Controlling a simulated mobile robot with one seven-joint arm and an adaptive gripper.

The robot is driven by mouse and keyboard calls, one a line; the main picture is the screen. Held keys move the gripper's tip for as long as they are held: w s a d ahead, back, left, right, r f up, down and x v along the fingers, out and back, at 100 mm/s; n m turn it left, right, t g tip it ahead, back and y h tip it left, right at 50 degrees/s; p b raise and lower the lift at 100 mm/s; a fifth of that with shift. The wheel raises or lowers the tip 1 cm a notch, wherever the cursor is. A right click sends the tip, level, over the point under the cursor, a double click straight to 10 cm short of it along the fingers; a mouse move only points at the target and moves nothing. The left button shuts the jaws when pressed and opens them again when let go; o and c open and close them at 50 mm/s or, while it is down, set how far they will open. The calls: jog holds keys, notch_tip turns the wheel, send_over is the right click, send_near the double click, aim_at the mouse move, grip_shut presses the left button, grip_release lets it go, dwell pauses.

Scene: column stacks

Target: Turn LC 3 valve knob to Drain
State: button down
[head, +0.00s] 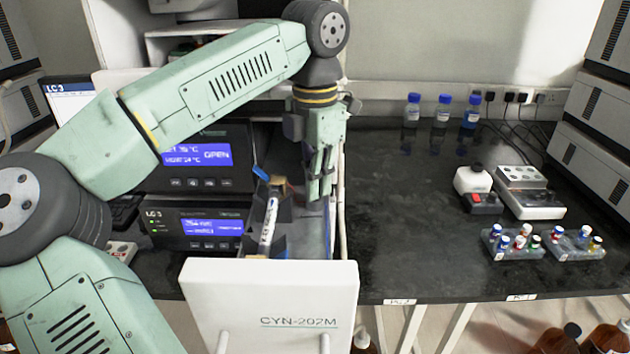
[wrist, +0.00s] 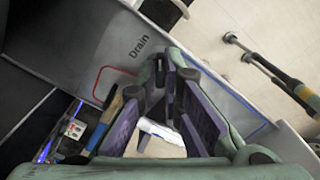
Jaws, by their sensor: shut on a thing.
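The LC 3 unit (head: 200,226) is a dark box with a lit blue display, left of the middle in the head view. My gripper (head: 322,180) points down, to the right of that unit and behind the white CYN-202M front. In the wrist view my gripper (wrist: 170,78) has its fingertips close together on a small dark part, which seems to be the valve knob. The fingers hide most of it, and I cannot read where it points. The printed Drain label (wrist: 139,45) is beside the fingertips on a grey panel, near a red outline.
The white CYN-202M front (head: 270,290) stands close before the arm. A white-barrelled part (head: 268,222) with a blue end stands left of my gripper. Capped bottles (head: 442,111), a white device (head: 528,203) and vial racks (head: 515,243) occupy the right bench, with clear black surface between.

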dwell(0.3)
jog(key=c, duration=1.7)
grip_release()
notch_tip(320, 180, up, 8)
jog(key=shift+f, duration=0.2)
